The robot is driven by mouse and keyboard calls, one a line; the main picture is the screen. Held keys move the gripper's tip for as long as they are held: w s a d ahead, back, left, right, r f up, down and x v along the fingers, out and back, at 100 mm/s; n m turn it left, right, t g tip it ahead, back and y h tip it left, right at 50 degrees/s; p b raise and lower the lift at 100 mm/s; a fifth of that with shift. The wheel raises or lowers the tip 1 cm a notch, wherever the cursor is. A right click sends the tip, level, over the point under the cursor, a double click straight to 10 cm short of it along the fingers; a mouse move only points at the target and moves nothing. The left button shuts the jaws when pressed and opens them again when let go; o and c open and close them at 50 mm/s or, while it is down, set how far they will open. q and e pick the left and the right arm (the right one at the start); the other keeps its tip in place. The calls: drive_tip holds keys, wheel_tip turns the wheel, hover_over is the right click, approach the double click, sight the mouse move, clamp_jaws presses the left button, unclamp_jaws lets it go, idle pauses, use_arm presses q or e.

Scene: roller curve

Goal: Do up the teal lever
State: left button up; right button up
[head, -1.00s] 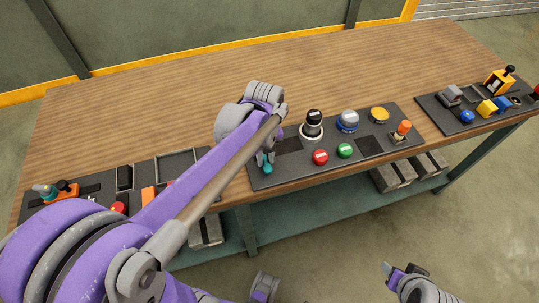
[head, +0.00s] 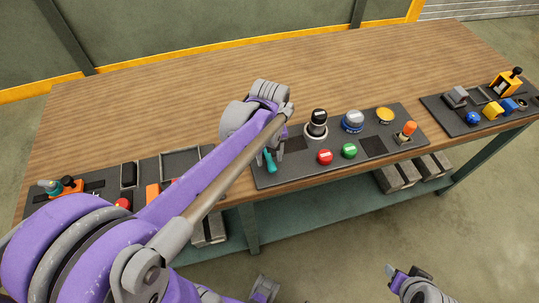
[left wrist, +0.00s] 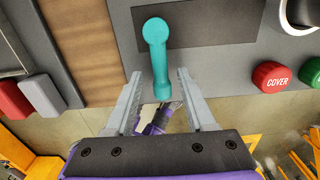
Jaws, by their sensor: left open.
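The teal lever (head: 271,163) is on the left part of the middle dark panel, near the table's front edge. In the left wrist view the lever (left wrist: 157,65) has a round end over a dark plate, and its handle points down between my fingers. My left gripper (head: 276,148) is over the lever, and my arm hides part of it. In the left wrist view my left gripper (left wrist: 160,95) is open, with one finger on each side of the handle and gaps on both sides. My right gripper (head: 402,272) is low at the right, away from the table; its jaws are unclear.
The middle panel (head: 300,172) also holds a red button (head: 325,157), a green button (head: 349,151), a black knob (head: 318,117), a blue-grey knob (head: 353,121) and an orange-tipped switch (head: 406,130). Other panels lie left and right. The wooden tabletop (head: 200,90) behind is clear.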

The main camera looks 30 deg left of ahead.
use_arm(q)
wheel_tip(320, 180, up, 11)
drive_tip(key=p, duration=0.1)
idle(0.4)
drive_tip(key=shift+f, duration=0.1)
idle(0.3)
drive_tip(key=n+t, duration=0.3)
drive_tip(key=n, duration=1.1)
approach(270, 163)
drive_tip(key=s+d+f, duration=0.2)
drive_tip(key=d, duration=0.1)
drive_tip(key=s+d+f+n+t+p, duration=0.1)
drive_tip(key=s+f+n, duration=0.4)
drive_tip(key=n, duration=0.7)
drive_tip(key=shift+d+n+t, duration=0.3)
drive_tip(key=shift+d+t, duration=0.4)
drive_tip(key=shift+d, duration=0.05)
